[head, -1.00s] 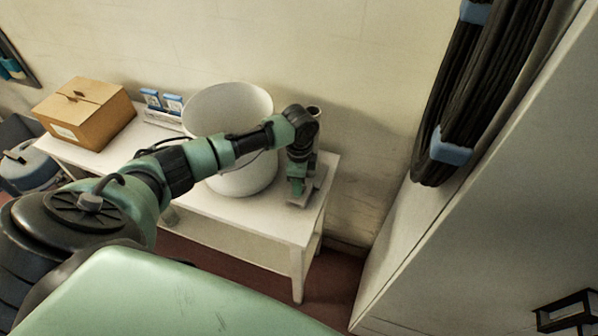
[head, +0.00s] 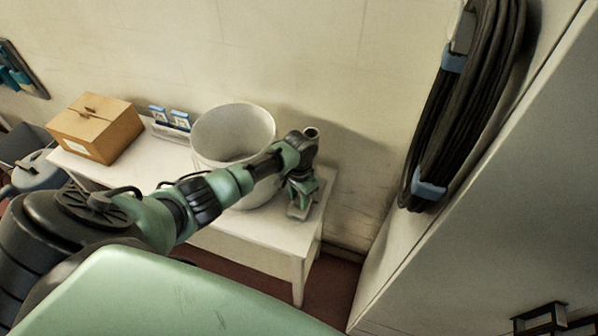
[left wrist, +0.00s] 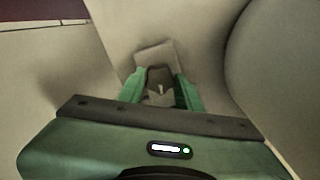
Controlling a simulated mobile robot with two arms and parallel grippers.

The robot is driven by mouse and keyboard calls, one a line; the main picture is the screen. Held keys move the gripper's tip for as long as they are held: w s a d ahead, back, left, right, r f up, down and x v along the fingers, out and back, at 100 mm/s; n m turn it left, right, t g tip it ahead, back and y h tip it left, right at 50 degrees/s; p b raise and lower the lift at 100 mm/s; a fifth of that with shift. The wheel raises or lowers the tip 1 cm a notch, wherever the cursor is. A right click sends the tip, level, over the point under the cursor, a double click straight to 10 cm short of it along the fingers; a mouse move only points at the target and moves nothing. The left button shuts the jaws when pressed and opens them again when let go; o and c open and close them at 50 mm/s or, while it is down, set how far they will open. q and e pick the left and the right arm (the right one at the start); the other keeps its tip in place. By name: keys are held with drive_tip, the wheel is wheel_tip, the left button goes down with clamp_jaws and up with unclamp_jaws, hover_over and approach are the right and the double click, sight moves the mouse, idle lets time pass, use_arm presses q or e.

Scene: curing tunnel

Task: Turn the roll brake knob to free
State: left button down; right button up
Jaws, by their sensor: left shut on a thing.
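The roll brake knob (left wrist: 159,76) is a dark knob with a pale mark on it, seen in the left wrist view. It sits on a light grey plate (left wrist: 155,53). The plate also shows in the head view (head: 297,213), near the right end of the white table. My left gripper (left wrist: 160,84) has its two green fingers on either side of the knob and is shut on it. In the head view the left gripper (head: 299,194) points down at the plate, and the knob is hidden there. My right gripper is in neither view.
A large white bucket-like container (head: 234,130) stands on the white table (head: 238,236), close beside my left arm. A cardboard box (head: 96,128) and small blue-and-white packs (head: 170,119) are further left. Black coiled hose (head: 470,95) hangs at the right.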

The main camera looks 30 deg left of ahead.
sight(299, 201)
use_arm(q)
drive_tip(key=shift+w+r+n+p, duration=0.1)
drive_tip(key=shift+n+p, duration=0.2)
drive_tip(key=shift+n, duration=0.6)
drive_tip(key=c, duration=1)
unclamp_jaws()
drive_tip(key=shift+o, duration=0.2)
wheel_tip(299, 201, up, 8)
drive_tip(key=shift+f+b, duration=0.1)
drive_tip(key=shift+b, duration=0.6)
